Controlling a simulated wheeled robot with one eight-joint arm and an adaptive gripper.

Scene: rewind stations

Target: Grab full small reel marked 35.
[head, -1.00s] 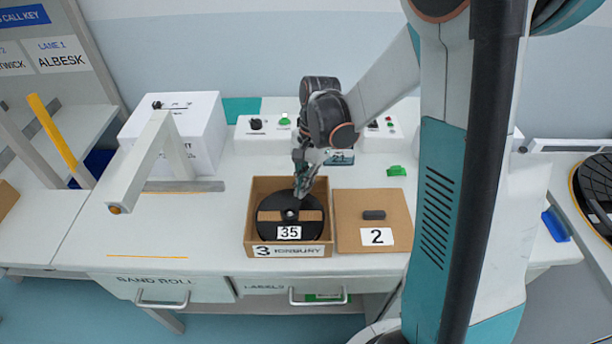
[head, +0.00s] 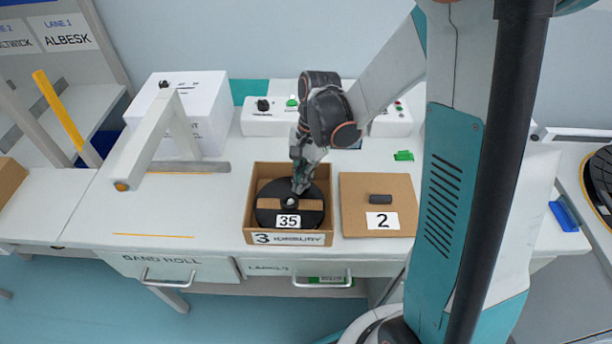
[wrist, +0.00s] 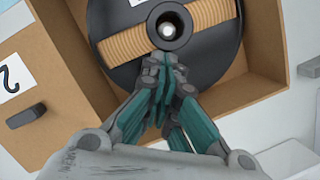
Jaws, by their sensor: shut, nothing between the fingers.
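My gripper (head: 299,188) is over the reel, close to the hub. In the wrist view the fingertips of my gripper (wrist: 164,62) are together just below the hub, with nothing held. I cannot tell whether they touch the reel.
A closed box marked 2 (head: 352,220) with a dark handle stands right beside the open box. A grey angled arm fixture (head: 150,140) and white case (head: 200,95) stand at left. A white control box (head: 262,122) is behind. The bench front left is clear.

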